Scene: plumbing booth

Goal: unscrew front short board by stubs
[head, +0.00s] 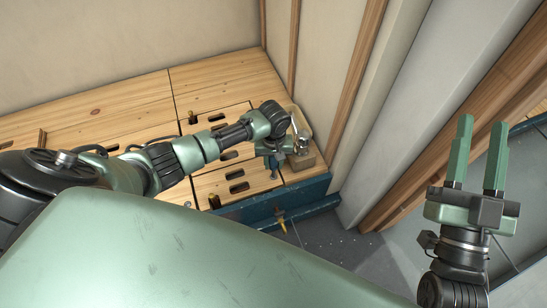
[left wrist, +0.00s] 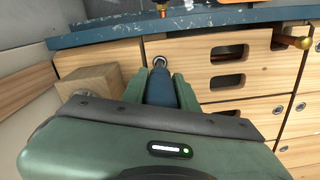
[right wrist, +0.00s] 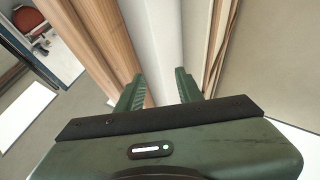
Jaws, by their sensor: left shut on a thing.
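My left gripper (head: 272,152) is shut on a blue-handled tool, which looks like a screwdriver. Its blue handle (left wrist: 160,88) shows between the fingers in the left wrist view. The tool points down at the right end of the slotted short floor boards (head: 235,185); a round metal screw or ring (left wrist: 160,62) shows at its far end. I cannot tell whether they touch. A slotted board also shows in the left wrist view (left wrist: 215,75). A brass stub (head: 193,117) stands at the boards' far left. My right gripper (head: 477,155) is open and empty, away from the boards.
A wooden block (head: 302,160) sits beside the tool, near the wall. A dark blue beam (head: 310,188) edges the boards, with a brass fitting (head: 283,227) at its front. Wooden studs (head: 355,75) and a grey column (head: 385,110) stand to the right.

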